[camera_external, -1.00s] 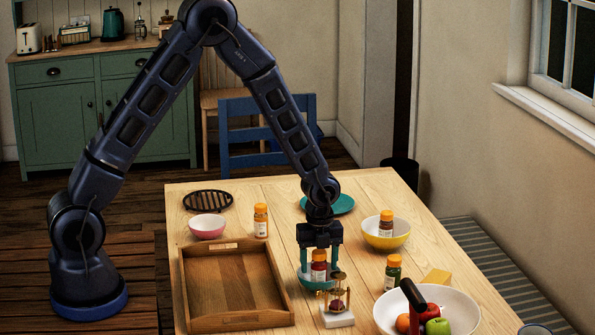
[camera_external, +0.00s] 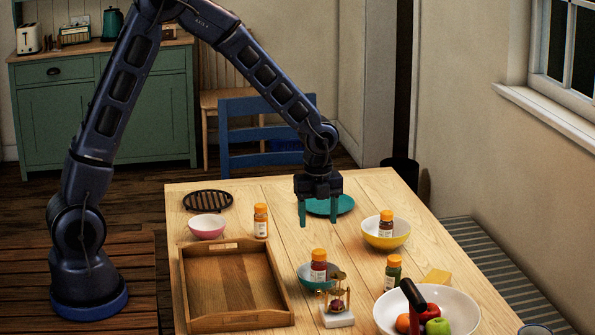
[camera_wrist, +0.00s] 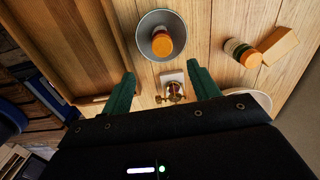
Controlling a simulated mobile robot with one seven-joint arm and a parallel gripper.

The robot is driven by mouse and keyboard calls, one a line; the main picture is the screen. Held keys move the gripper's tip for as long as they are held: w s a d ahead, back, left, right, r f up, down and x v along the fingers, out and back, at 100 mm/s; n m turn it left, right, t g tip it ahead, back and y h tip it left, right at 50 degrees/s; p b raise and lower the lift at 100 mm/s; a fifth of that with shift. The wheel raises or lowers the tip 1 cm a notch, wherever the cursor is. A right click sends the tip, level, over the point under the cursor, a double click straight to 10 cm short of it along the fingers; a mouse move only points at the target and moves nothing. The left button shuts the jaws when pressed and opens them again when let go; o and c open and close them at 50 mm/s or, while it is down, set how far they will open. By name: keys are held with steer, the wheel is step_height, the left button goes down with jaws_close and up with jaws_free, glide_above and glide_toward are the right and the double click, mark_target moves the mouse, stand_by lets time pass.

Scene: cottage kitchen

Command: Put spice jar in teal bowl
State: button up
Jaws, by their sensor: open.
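The teal bowl (camera_external: 304,281) stands on the table right of the wooden tray. A spice jar (camera_external: 318,266) with an orange cap is inside it, and it looks roughly upright. In the wrist view the jar (camera_wrist: 162,43) shows within the rim of the bowl (camera_wrist: 145,28). My gripper (camera_external: 318,216) is open and empty, raised above the table behind the bowl, in front of the teal plate (camera_external: 342,206). Its fingers (camera_wrist: 161,72) are apart with nothing between them. Other similar jars are a lone jar (camera_external: 261,222), one in the yellow bowl (camera_external: 386,224) and a green-filled one (camera_external: 393,272).
A brass ornament on a white base (camera_external: 337,318) stands close in front of the teal bowl. The wooden tray (camera_external: 235,283) lies left, a pink bowl (camera_external: 207,227) behind it. A white fruit bowl (camera_external: 459,314) and yellow block (camera_external: 437,278) are at right.

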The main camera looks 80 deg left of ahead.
steer(key=s+d+r+n+t, duration=0.1)
steer(key=s+d+r+n, duration=0.25)
steer(key=s+r, duration=0.45)
steer(key=s+d+r+n+t, duration=0.1)
steer(key=s+d+r+n, duration=0.1)
steer(key=s+r+n, duration=0.65)
steer(key=s+d+r+n+t, duration=0.1)
steer(key=s+r, duration=0.3)
steer(key=s, duration=0.5)
steer(key=s+d+r+n+t, duration=0.1)
steer(key=s+d+r+n, duration=0.2)
steer(key=s, duration=0.6)
steer(key=shift+r+n, duration=0.55)
steer(key=shift+n, duration=0.15)
